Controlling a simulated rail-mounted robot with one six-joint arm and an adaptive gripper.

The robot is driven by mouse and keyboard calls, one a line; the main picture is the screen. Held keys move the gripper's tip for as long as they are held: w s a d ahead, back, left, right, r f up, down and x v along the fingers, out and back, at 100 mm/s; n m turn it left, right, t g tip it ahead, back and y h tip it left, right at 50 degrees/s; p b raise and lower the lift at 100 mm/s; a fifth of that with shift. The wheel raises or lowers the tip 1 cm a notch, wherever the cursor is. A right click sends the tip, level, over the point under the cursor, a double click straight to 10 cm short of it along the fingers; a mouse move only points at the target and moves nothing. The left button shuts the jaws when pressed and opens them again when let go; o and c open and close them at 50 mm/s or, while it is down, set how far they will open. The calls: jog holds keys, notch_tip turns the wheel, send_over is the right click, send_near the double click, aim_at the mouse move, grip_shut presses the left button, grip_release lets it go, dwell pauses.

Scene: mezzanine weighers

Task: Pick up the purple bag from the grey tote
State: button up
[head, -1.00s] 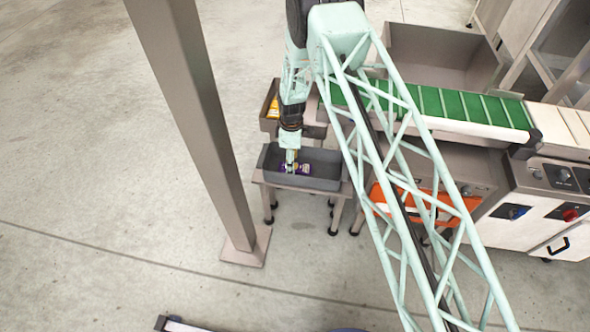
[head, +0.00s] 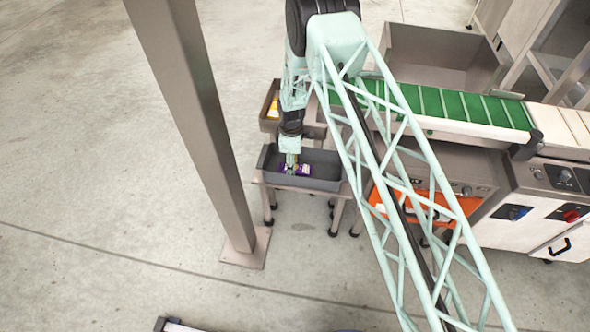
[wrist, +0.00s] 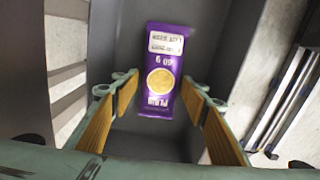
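The purple bag (wrist: 159,72) lies flat on the floor of the grey tote, with a white label panel and a round yellow patch facing up. It also shows in the head view (head: 302,169), partly hidden by my gripper. The grey tote (head: 325,184) stands on a small stand. My gripper (wrist: 159,98) is open, its two tan-padded fingers apart on the left and right of the bag's lower part in the wrist view. No finger visibly touches the bag. In the head view my gripper (head: 291,163) points down into the tote.
A second tote (head: 266,124) with a yellow item (head: 273,108) stands behind the grey one. A green conveyor (head: 450,104) runs to the right. A steel post (head: 195,120) rises at the left. The floor (head: 90,180) further left is clear.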

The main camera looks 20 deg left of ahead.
jog(key=c, duration=0.6)
jog(key=shift+r, duration=0.15)
jog(key=shift+r+p, duration=0.95)
jog(key=shift+r, duration=3.9)
